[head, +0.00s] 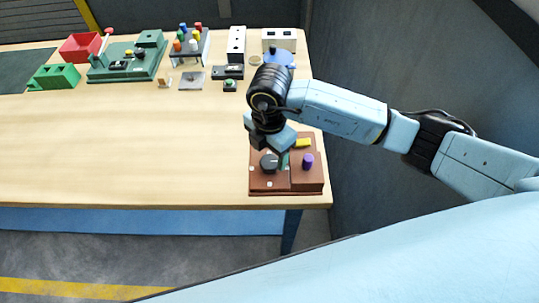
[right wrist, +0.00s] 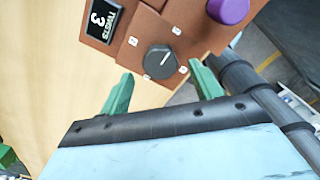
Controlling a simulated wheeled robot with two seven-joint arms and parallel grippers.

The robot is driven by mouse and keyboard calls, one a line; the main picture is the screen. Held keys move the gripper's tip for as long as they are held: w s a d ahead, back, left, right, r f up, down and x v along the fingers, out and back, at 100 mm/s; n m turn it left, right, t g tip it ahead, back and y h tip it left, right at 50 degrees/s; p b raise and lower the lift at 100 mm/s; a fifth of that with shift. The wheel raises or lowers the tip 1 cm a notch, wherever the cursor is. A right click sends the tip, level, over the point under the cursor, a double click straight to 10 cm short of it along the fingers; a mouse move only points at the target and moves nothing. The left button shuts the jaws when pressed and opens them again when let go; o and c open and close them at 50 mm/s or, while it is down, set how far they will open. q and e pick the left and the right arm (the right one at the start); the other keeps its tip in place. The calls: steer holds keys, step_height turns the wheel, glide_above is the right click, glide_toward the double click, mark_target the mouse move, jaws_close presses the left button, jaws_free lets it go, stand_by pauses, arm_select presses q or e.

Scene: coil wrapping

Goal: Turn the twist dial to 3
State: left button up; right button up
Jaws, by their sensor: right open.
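The twist dial (right wrist: 160,61) is a round black knob with a white pointer line, set on a brown box (head: 260,188). In the head view the dial (head: 268,163) is on the box's left part. Small white number tags surround it; their digits and which one the pointer meets are too small to tell. A black display (right wrist: 101,19) on the box reads "TWISTS 3". My right gripper (right wrist: 161,70) is open, its green fingers on either side of the dial's near edge in the wrist view; contact cannot be told. My left gripper is not in view.
A purple knob (head: 308,161) stands on the box, right of the dial, and a yellow piece (head: 303,142) is behind it. The box is near the table's front right corner. A red bin (head: 80,47), green fixtures and a peg rack stand at the back. The table's middle is clear.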

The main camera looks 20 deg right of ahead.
mark_target(269, 162)
step_height(269, 162, up, 11)
steer(key=shift+f, duration=0.15)
stand_by(0.5)
